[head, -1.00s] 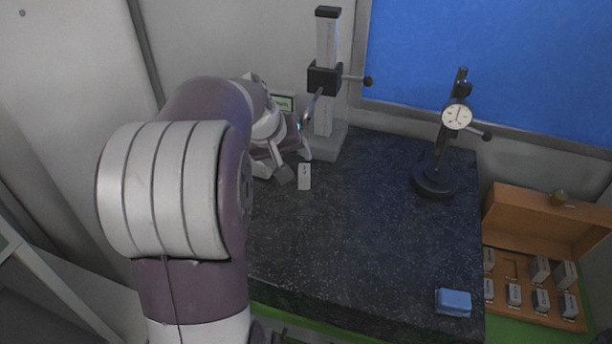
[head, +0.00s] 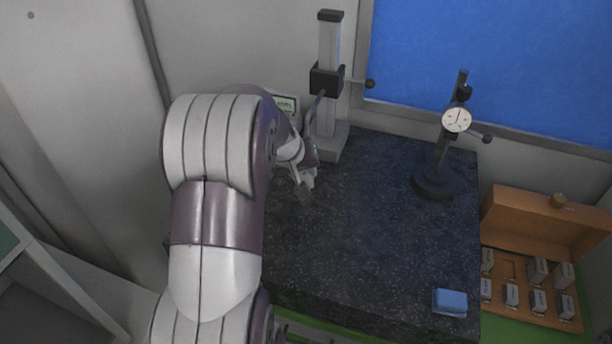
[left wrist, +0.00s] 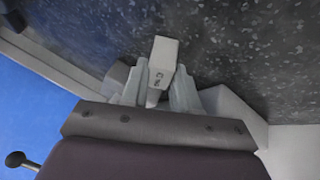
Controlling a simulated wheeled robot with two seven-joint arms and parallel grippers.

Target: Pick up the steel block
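The steel block (left wrist: 162,62) is a small pale grey block with dark markings on one face. In the left wrist view it lies between the two fingers of my left gripper (left wrist: 161,82), with its far end reaching past the fingertips. The fingers flank it closely, and I cannot tell whether both press on it. In the head view my left gripper (head: 305,188) points down at the dark granite plate (head: 370,225), close in front of the height stand, and the block is hidden there. My right gripper is not in view.
A height stand (head: 328,95) rises just behind my left gripper. A dial gauge stand (head: 436,180) is at the plate's right side. An open wooden case (head: 520,308) holds several blocks. The plate's middle is clear.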

